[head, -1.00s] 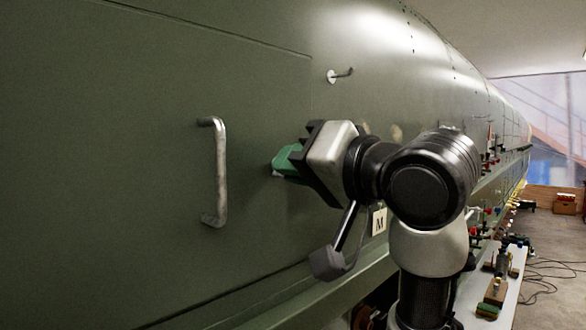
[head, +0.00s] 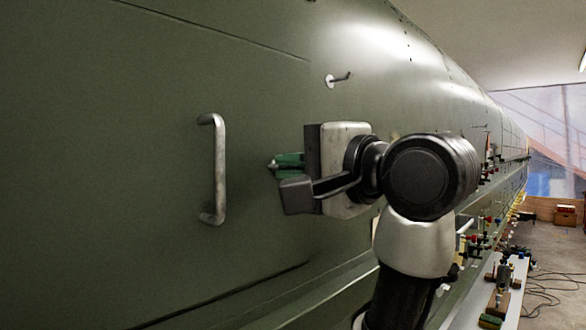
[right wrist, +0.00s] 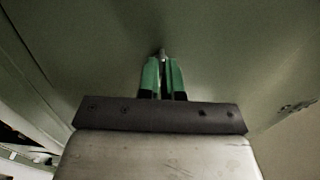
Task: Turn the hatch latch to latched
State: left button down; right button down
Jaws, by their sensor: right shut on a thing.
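The green hatch panel (head: 110,180) fills the left of the head view, with a vertical grey bar handle (head: 220,170) on it. My right gripper (head: 273,163) is just right of that handle, its green fingertips at the panel. In the right wrist view, the green fingers (right wrist: 163,78) are close together around a small grey metal piece, which looks like the hatch latch (right wrist: 163,53). Only its end shows, so its angle cannot be told. My left gripper is not in view.
A small metal lever on a round white base (head: 338,78) sticks out of the skin above my right gripper. A narrow bench with tools (head: 500,290) runs along the lower right. Cables lie on the floor (head: 548,285) beside it.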

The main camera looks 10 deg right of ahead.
jog(key=shift+m, duration=0.4)
jog(key=c, duration=1.3)
grip_release()
jog(key=shift+d, duration=0.1)
jog(key=b+v, duration=0.5)
jog(key=v, duration=0.5)
jog(key=shift+s+d, duration=0.25)
jog(key=shift+s, duration=0.05)
jog(key=shift+f, duration=0.1)
